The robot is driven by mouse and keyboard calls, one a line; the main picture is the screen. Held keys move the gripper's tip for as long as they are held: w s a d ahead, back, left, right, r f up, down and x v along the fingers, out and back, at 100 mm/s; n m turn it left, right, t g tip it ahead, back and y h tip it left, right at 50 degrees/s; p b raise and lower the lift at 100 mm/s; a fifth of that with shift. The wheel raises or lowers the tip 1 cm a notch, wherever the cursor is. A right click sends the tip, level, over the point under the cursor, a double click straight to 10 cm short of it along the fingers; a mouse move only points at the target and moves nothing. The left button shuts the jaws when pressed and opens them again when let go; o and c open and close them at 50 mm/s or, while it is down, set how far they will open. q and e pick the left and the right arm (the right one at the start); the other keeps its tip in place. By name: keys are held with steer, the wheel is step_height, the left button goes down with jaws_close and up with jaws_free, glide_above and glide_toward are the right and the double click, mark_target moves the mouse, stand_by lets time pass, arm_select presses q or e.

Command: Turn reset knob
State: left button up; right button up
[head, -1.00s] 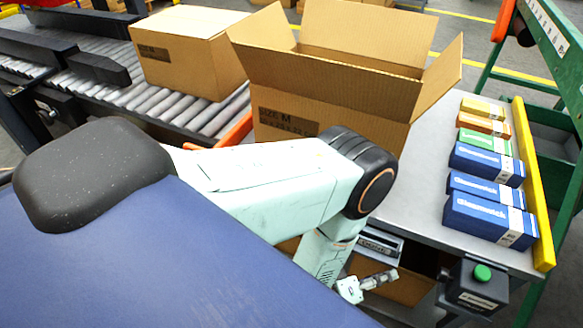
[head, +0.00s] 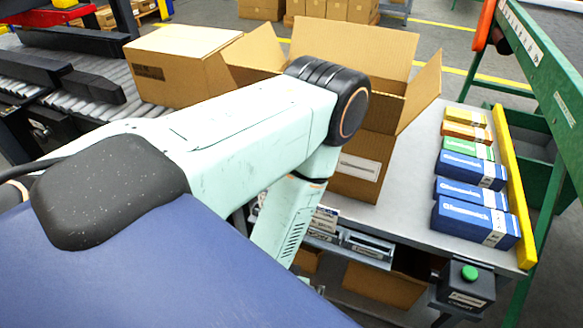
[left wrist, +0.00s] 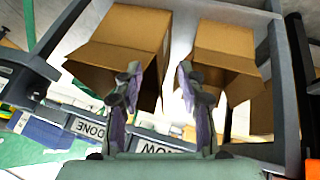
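I cannot make out a reset knob in either view. A black control box (head: 464,290) with a round green button (head: 469,272) hangs at the front right corner of the grey table in the head view; its lettering is too small to read. My left arm crosses the middle of the head view and bends down at the table's front edge; its gripper is out of sight there. In the left wrist view my left gripper (left wrist: 157,78) has its two fingers wide apart with nothing between them. My right gripper is in neither view.
An open carton (head: 412,100) stands on the grey table (head: 405,200). Several small boxes (head: 472,218) line the yellow rail (head: 512,190). Signs (left wrist: 88,128) under the front edge and two brown cartons (left wrist: 222,52) show in the left wrist view.

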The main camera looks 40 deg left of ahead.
arm_select(q)
steer(key=shift+s+a+r+m+g+y+p, duration=0.15)
steer(key=shift+s+r+m+g+p, duration=0.15)
steer(key=shift+s+r, duration=0.35)
steer(key=shift+s+a+r+m+g+y+p, duration=0.15)
steer(key=shift+s+r+g+p, duration=0.25)
steer(key=shift+s, duration=0.5)
steer(key=shift+s+a+r+m+g+p, duration=0.15)
steer(key=shift+s+r+m+g, duration=0.2)
steer(key=shift+s, duration=0.45)
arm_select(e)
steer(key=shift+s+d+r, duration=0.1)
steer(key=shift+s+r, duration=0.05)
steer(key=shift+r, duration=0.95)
